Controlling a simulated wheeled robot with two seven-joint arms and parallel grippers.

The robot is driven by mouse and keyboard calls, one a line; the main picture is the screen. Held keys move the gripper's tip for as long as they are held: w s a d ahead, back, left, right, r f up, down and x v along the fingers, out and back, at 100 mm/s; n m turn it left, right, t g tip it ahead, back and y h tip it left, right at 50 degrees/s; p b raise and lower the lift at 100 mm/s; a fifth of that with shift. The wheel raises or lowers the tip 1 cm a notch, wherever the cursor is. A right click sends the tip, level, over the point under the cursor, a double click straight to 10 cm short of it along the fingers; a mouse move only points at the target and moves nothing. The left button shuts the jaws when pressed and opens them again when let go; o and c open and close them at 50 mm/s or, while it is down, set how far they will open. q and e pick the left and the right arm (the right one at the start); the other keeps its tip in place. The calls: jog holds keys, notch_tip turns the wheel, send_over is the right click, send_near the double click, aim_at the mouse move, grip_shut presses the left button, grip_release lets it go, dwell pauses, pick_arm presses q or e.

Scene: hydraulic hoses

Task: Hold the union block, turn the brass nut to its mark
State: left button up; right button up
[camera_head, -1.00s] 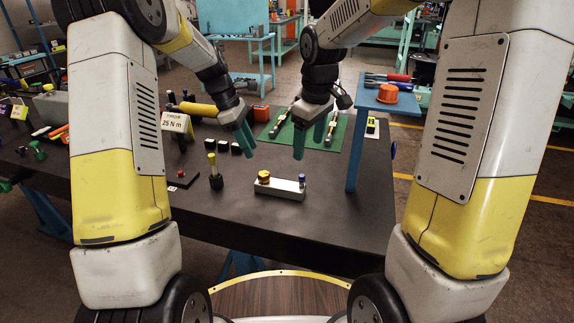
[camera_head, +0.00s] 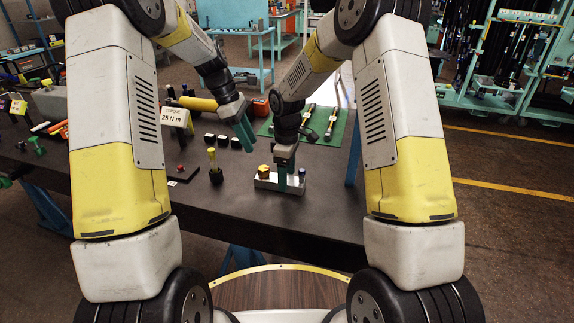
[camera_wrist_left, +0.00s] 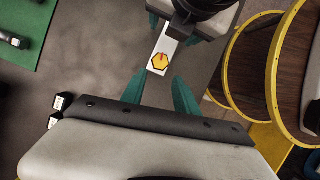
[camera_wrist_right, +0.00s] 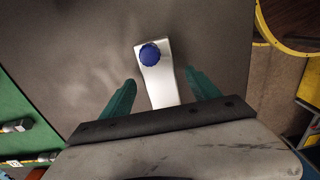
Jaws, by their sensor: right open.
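The union block (camera_head: 268,184) is a silver bar standing on the dark bench. The brass nut (camera_head: 264,170) is at its left end and a blue cap (camera_head: 302,172) at its right end. My right gripper (camera_head: 289,185) points down at the block, open, with its fingers on either side of the bar in the right wrist view (camera_wrist_right: 160,78); contact cannot be told. My left gripper (camera_head: 248,140) hangs above and behind the nut, open and empty. The left wrist view shows the nut (camera_wrist_left: 160,62) as a yellow hexagon with a red line, beyond the fingertips.
A torque sign (camera_head: 173,117) reading 25 N m stands behind at the left. A yellow-topped black tool (camera_head: 215,172) and a small black pad with a red knob (camera_head: 182,174) stand left of the block. A green mat (camera_head: 322,130) with fittings lies behind. The bench front is clear.

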aim_at(264, 168)
jog(key=shift+f, duration=1.1)
grip_shut()
pick_arm(q)
jog(key=o, duration=0.3)
jog(key=shift+o, duration=0.8)
jog(key=shift+w+r+m, duration=0.25)
jog(key=shift+m, duration=0.05)
jog(key=d+f+m, duration=0.1)
jog(key=f, duration=0.2)
jog(key=d+f+m, duration=0.1)
jog(key=f, duration=0.2)
jog(key=s+d+f+g, duration=0.1)
jog(key=f, duration=0.2)
jog(key=shift+d+f+m, duration=0.15)
jog(key=shift+d+m, duration=0.15)
jog(key=shift+m, duration=0.1)
grip_shut()
